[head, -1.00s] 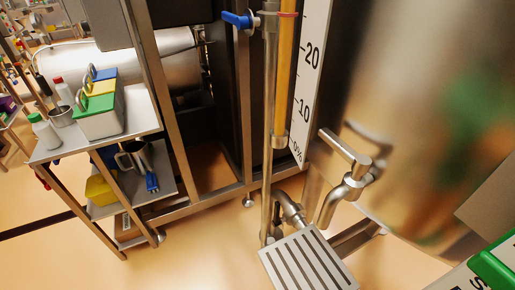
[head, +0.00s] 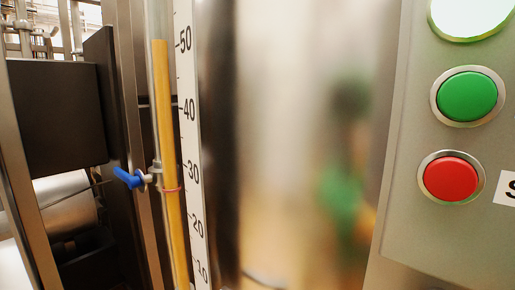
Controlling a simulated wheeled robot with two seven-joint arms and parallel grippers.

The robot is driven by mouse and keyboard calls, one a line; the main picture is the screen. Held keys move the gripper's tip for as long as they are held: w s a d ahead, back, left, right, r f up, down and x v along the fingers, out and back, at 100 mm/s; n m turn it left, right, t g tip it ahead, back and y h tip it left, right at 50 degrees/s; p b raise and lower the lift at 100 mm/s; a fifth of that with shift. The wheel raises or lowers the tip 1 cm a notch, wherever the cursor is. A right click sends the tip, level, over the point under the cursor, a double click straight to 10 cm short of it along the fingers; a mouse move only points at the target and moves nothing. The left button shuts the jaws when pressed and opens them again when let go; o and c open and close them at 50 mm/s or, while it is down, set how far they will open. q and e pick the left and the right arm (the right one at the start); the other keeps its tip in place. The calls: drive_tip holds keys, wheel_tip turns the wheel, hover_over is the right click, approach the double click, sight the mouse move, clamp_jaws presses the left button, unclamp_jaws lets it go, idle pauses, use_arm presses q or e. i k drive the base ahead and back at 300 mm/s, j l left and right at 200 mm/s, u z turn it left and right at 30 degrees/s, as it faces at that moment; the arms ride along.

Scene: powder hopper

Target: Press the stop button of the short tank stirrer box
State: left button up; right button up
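A grey control box (head: 405,215) fills the right side of the head view. A round red button (head: 451,179) in a metal ring sits low on its face. A green button (head: 468,96) sits above it, and a bright white round lamp or button (head: 470,12) is at the top edge. A white label beginning with "S" is cut off by the right edge beside the red button, so I cannot read which box this is. Neither of my grippers shows in this view.
A shiny steel tank (head: 295,150) stands left of the box. Beside it are a white level scale (head: 190,130) and a sight tube with yellow-brown liquid (head: 164,110). A blue-handled valve (head: 128,178) sticks out from the tube. Dark panels and steel posts stand at left.

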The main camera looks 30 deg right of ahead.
sight(450, 179)
drive_tip(key=z, duration=1.85)
